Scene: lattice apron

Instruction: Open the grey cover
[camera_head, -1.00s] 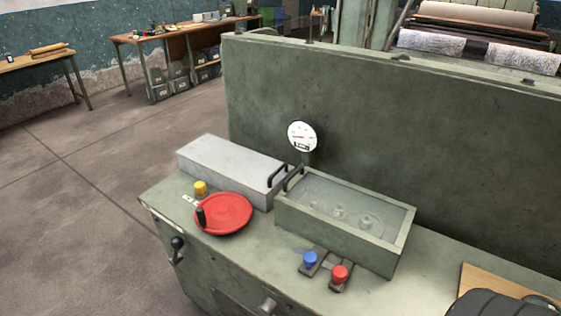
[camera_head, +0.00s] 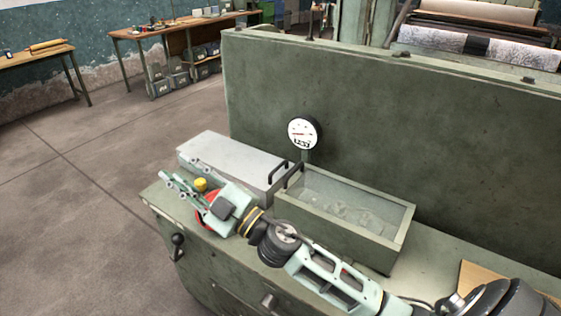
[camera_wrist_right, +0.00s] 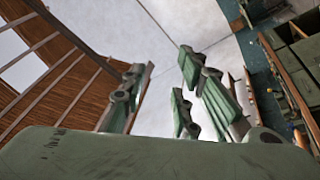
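The grey cover (camera_head: 222,154) is a long, light grey box lid with a black handle (camera_head: 278,173) at its right end. It lies flat on the green machine bench, against the box beside it. My right gripper (camera_head: 182,176) is at the cover's near left side, above the red wheel (camera_head: 210,197), with fingers pointing left and up. Its fingers are apart and empty. They show spread in the right wrist view (camera_wrist_right: 160,78), with only ceiling and walls between them. I cannot tell whether they touch the cover. My left gripper is out of view.
A dial gauge (camera_head: 302,133) stands behind, before a tall green panel (camera_head: 400,140). A yellow knob (camera_head: 200,184) is close to my gripper.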

